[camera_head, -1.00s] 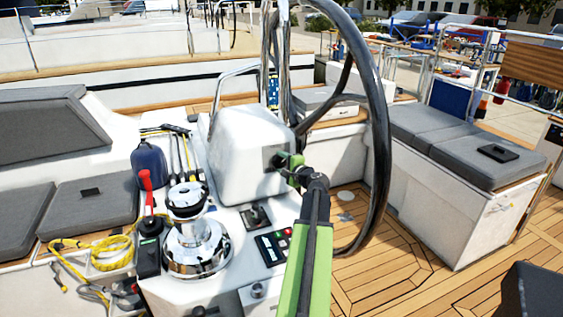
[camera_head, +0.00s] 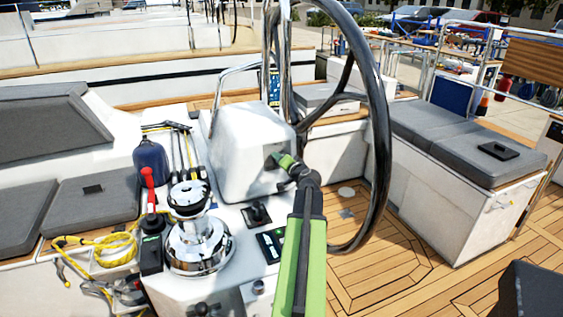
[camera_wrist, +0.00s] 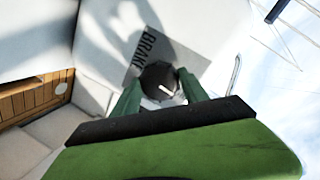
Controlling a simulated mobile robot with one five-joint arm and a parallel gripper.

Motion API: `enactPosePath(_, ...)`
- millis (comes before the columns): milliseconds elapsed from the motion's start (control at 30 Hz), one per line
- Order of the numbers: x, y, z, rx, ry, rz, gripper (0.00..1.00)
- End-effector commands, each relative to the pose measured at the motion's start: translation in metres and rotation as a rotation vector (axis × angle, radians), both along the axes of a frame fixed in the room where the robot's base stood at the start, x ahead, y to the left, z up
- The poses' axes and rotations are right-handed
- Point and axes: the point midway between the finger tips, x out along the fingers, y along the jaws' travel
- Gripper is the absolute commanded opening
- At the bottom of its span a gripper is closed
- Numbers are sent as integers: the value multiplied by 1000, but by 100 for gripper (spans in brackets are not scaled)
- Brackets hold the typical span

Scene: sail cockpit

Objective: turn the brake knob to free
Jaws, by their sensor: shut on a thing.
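The brake knob (camera_wrist: 158,78) is a dark round knob with a white pointer mark, on a grey plate lettered "BRAKE" (camera_wrist: 148,45) in the wrist view. My gripper (camera_wrist: 158,88) has its two green fingers on either side of the knob and is shut on it. In the head view my gripper (camera_head: 282,160) reaches the side of the white steering pedestal (camera_head: 240,150). The knob is hidden by the gripper there. No lettering for the knob's positions is readable.
The large black steering wheel (camera_head: 383,150) stands just right of my arm. A chrome winch (camera_head: 197,245) and a red-handled lever (camera_head: 149,190) are at the left. A small switch panel (camera_head: 270,245) lies below the pedestal. Wooden deck (camera_head: 370,280) is open at the right.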

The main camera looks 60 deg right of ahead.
Motion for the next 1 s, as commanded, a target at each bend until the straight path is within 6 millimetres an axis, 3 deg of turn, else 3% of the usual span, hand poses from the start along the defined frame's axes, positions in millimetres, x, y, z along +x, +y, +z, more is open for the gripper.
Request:
enactPosePath(767, 0, 1, -1, -81, 64, 11, 11)
enactPosePath(800, 0, 1, -1, -81, 64, 11, 54)
enactPosePath(933, 0, 1, -1, -81, 62, 10, 71)
enactPosePath(1000, 0, 1, 0, -81, 62, 10, 73)
